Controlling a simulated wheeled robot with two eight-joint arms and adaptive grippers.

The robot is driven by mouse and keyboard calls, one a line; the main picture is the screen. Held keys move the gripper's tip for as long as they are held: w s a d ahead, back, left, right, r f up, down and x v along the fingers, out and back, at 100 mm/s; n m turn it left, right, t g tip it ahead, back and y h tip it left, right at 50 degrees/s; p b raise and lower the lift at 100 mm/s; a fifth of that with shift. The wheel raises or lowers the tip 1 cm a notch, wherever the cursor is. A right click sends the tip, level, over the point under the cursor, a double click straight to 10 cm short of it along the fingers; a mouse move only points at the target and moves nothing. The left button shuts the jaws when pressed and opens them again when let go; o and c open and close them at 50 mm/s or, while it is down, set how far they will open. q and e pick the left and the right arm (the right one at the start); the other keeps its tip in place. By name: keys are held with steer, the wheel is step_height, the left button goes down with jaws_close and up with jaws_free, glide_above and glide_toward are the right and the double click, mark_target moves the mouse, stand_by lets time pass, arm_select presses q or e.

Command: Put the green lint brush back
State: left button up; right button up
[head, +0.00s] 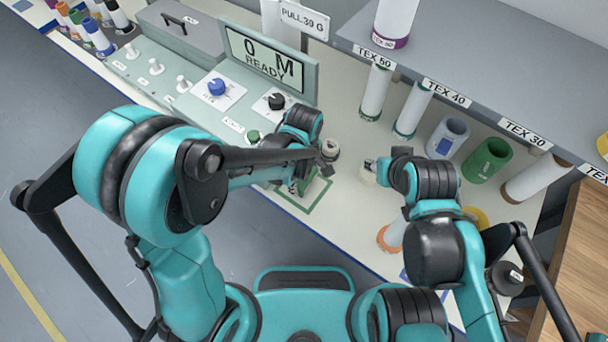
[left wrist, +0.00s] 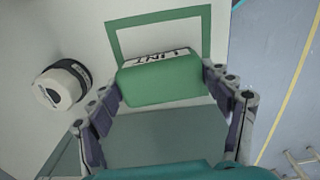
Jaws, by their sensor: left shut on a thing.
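The green lint brush (left wrist: 160,86), labelled LINT, is between the two fingers of my left gripper (left wrist: 164,75) in the left wrist view. The gripper is shut on it. The brush is just beside a green outlined rectangle (left wrist: 112,40) on the white worktop and overlaps its near edge in that view. In the head view the brush is mostly hidden by my left arm, and the green outline (head: 322,195) shows next to it.
A round white-and-black item (left wrist: 62,84) stands beside the outline; it also shows in the head view (head: 330,150). A control panel with a READY display (head: 268,62) stands behind.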

arm_select(q)
steer(key=shift+f, duration=0.25)
steer(key=o, duration=0.8)
steer(key=shift+f, duration=0.1)
steer(key=o, duration=0.4)
